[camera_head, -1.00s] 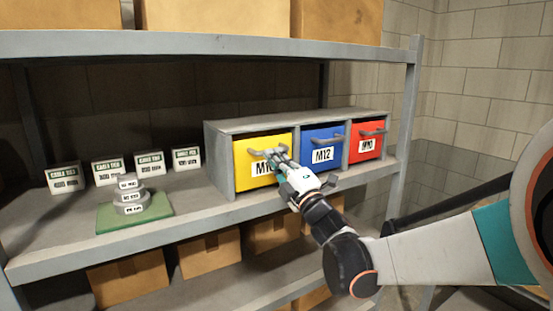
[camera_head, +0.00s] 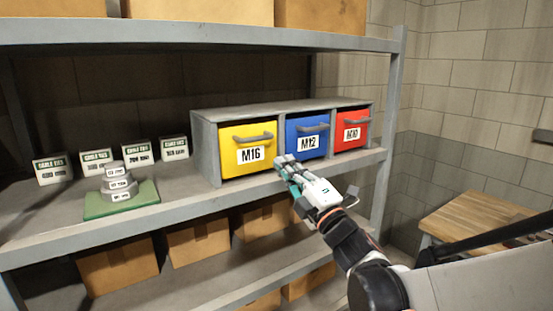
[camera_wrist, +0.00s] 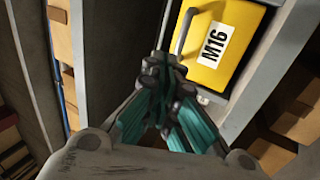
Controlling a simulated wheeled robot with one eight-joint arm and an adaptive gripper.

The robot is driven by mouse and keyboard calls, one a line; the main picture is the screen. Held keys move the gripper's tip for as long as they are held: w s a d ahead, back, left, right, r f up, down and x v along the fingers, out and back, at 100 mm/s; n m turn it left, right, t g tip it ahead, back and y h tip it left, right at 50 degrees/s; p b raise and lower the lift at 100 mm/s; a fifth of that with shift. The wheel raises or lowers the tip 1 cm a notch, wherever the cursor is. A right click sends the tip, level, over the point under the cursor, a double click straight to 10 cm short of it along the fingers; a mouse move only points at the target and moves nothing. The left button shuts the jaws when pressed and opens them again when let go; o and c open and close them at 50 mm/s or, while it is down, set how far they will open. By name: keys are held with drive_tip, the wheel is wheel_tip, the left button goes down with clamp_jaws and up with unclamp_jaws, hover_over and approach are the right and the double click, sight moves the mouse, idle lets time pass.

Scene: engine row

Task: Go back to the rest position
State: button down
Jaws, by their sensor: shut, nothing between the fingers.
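My gripper (camera_head: 284,166) is shut and empty. In the head view it hangs in front of the shelf's front edge, below the blue M12 drawer (camera_head: 305,137) and to the lower right of the yellow M16 drawer (camera_head: 233,158). In the wrist view the shut fingers (camera_wrist: 165,75) point toward the yellow drawer (camera_wrist: 222,50), whose handle lies just beyond them; they look apart from it. The red drawer (camera_head: 352,120) is at the right, its label reading roughly M10. All three drawers look closed in the grey cabinet (camera_head: 205,150).
A stack of grey rings (camera_head: 119,181) stands on a green base (camera_head: 147,197) at the left. Several cable ties boxes (camera_head: 96,162) stand behind it. Cardboard boxes (camera_head: 197,240) fill the lower shelf. A wooden table (camera_head: 470,215) is at the right. The space in front of the shelf is open.

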drive_tip(key=s+d+f+m+g+h+b, duration=0.1)
drive_tip(key=s+d+f+m+h+b, duration=0.2)
drive_tip(key=d+f+m+h+b, duration=0.4)
drive_tip(key=s+d+f+m+g+h+b, duration=0.1)
drive_tip(key=s+d+f+m+h+b, duration=0.2)
drive_tip(key=d+f+m+h, duration=0.45)
drive_tip(key=s+d+f+m+g+y+b, duration=0.1)
drive_tip(key=s+f+m+g+b, duration=0.3)
drive_tip(key=s+f, duration=0.6)
drive_tip(key=s+d+f+m+g+b, duration=0.2)
drive_tip(key=s+f+m+g+b, duration=0.2)
drive_tip(key=s+f, duration=0.6)
wheel_tip(320, 180, down, 5)
drive_tip(key=shift+s+d+f+m+g+y, duration=0.1)
drive_tip(key=shift+s+d+m+g+y, duration=0.2)
drive_tip(key=shift+m+g, duration=0.75)
